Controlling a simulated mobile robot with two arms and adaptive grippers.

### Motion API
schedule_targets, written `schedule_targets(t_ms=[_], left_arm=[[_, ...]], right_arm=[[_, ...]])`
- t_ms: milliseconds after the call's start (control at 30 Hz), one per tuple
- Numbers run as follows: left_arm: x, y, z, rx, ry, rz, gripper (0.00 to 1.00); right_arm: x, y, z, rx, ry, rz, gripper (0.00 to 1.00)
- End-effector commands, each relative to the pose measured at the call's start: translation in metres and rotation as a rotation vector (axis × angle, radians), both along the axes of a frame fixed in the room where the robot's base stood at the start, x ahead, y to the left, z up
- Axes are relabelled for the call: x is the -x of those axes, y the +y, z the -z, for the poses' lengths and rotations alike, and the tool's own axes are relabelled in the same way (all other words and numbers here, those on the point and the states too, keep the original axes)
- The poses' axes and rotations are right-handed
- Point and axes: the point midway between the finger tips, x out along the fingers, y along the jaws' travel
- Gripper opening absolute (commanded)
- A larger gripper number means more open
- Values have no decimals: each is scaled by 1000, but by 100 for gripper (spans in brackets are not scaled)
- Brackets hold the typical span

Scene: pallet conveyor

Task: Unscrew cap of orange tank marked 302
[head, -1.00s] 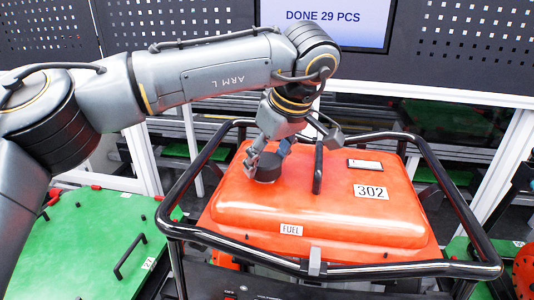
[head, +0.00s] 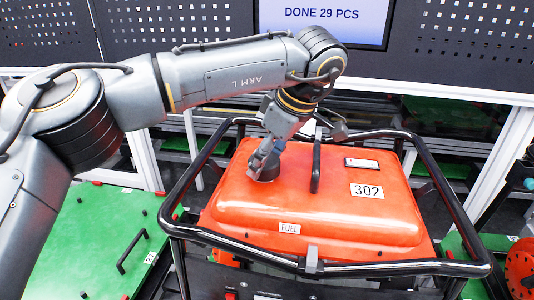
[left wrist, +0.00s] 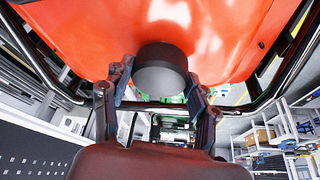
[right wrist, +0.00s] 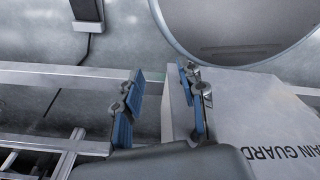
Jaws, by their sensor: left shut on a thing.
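The orange tank (head: 330,205) marked 302 sits inside a black tube frame, with a FUEL label on its front. Its black cap (head: 264,172) is on the tank's top left, partly hidden by my fingers. My left gripper (head: 266,160) reaches down onto the cap from above. In the left wrist view the cap (left wrist: 161,75) sits between the two fingers of the left gripper (left wrist: 158,88), which is shut on it. My right gripper (right wrist: 162,95) shows only in the right wrist view, with its fingers apart and nothing between them.
The black frame bar (head: 330,267) surrounds the tank. A black handle (head: 316,165) stands beside the cap. A green panel (head: 85,240) lies at the left. In the right wrist view, a grey guard box (right wrist: 255,110) is close to my right fingers.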

Motion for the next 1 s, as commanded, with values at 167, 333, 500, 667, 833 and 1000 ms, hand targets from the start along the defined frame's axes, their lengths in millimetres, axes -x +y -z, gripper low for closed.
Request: schedule_targets(t_ms=[167,333,500,667,833,1000], left_arm=[[0,-1,1,-1,6,-86,28],[0,-1,1,-2,6,-165,28],[0,-2,1,0,6,-229,28],[0,-2,3,-1,6,-247,28],[0,-2,3,-1,5,-246,28],[0,-2,2,-1,8,-269,28]], right_arm=[[0,0,-9,0,0,0,40],[0,-1,-16,1,0,0,40],[0,-1,-20,1,0,0,40],[0,-1,-21,1,0,-1,40],[0,-1,-20,1,0,-1,40],[0,-1,-24,1,0,-1,40]])
